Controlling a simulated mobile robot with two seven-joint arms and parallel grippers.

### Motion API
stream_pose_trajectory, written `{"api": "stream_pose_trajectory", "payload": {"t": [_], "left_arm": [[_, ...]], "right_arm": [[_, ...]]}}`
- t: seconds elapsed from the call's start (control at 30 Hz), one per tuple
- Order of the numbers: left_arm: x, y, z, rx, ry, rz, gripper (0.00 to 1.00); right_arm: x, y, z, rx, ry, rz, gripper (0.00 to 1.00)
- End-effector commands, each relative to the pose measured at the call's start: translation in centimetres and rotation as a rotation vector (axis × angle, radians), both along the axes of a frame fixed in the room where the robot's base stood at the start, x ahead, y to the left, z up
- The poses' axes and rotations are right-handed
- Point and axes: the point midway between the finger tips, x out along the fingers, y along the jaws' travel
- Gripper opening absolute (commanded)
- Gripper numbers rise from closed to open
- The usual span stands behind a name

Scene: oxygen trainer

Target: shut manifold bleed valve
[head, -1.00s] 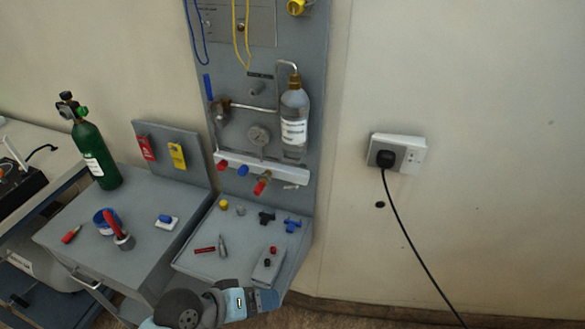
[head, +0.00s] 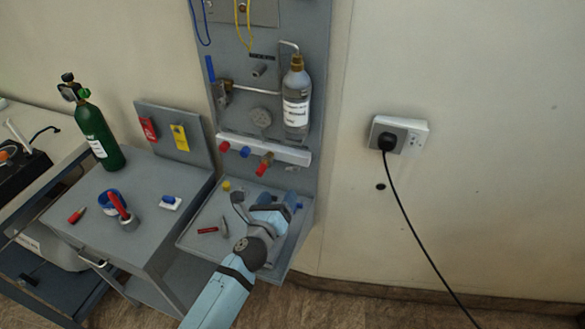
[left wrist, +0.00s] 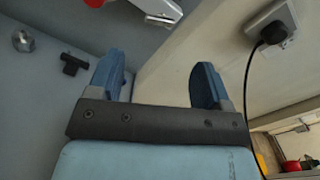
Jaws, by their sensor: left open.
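The white manifold bar (head: 268,149) runs across the grey upright panel below the bottle. It carries a red knob (head: 224,147), a blue knob (head: 245,151) and a red knob on a brass fitting (head: 264,164) at the right. I cannot tell from labels which is the bleed valve. My left gripper (head: 279,203) is open and empty, over the shelf below and slightly right of the brass fitting. In the left wrist view its two blue fingers (left wrist: 158,80) are apart, with the manifold's white end (left wrist: 158,11) and a red knob (left wrist: 95,2) beyond them. My right gripper is not in view.
The shelf (head: 190,237) holds a yellow cap, a red item and small fittings, partly hidden by my arm. A bottle (head: 297,100) hangs above the manifold. A green cylinder (head: 97,136) stands left.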

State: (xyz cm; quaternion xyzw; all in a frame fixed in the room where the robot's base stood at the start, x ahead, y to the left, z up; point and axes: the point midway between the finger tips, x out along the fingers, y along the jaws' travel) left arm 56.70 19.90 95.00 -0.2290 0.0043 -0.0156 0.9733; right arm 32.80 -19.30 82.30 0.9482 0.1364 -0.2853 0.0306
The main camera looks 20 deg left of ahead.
Motion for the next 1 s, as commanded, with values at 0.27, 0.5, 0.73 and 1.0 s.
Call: {"api": "stream_pose_trajectory", "payload": {"t": [0.27,0.5,0.73,1.0], "left_arm": [[6.2,-0.3,0.2,0.002,-0.003,-0.002,0.72],[10.0,-0.3,0.0,0.004,-0.003,-0.001,0.72],[11.2,-0.4,0.1,0.004,-0.001,-0.002,0.72],[11.3,-0.4,0.1,0.004,-0.002,-0.001,0.65]], "right_arm": [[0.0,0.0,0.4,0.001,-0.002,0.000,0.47],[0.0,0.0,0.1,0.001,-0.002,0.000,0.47],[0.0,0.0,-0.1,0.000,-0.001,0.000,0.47],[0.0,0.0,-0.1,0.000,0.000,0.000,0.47]]}}
